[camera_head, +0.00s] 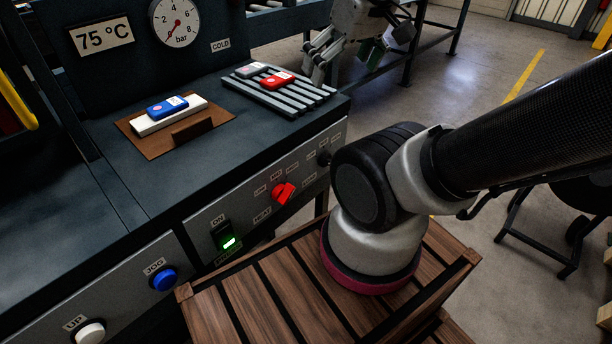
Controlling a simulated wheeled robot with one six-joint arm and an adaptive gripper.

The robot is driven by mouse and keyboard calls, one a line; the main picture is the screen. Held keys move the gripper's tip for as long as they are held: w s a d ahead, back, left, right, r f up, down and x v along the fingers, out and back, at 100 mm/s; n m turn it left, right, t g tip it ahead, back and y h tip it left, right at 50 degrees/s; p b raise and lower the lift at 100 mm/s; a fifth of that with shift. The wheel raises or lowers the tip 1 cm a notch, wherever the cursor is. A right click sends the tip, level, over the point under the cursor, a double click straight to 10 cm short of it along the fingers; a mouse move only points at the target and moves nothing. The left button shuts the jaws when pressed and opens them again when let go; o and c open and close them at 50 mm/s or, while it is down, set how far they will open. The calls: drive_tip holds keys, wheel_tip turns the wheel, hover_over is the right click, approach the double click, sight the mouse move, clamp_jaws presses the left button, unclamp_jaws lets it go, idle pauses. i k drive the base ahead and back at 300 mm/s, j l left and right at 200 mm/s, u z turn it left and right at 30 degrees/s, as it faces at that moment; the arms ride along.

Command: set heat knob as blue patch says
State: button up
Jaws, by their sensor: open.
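The heat knob (284,193) is red and sits on the grey front panel, above a small label that reads HEAT. Small labels surround it; its exact setting is too small to tell. The blue patch (167,106) lies on a white block on a brown board on the press top. It bears a white label with marks too small to read. My gripper (343,62) is open and empty at the top of the view, beyond the press's right end, well apart from the knob and the patch.
A second, dark knob (324,158) is right of the red one. A lit green switch (227,241), blue JOG button (164,279) and white UP button (90,332) line the panel. A red patch (278,80) and a grey one (251,69) lie on a slatted rack (308,98).

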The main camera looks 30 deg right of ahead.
sight(282, 194)
drive_tip(key=k+z, duration=0.4)
drive_tip(key=k+l+z, duration=0.15)
drive_tip(key=k+z, duration=0.25)
drive_tip(key=k+l+z, duration=0.2)
drive_tip(key=z, duration=0.2)
drive_tip(key=k, duration=0.1)
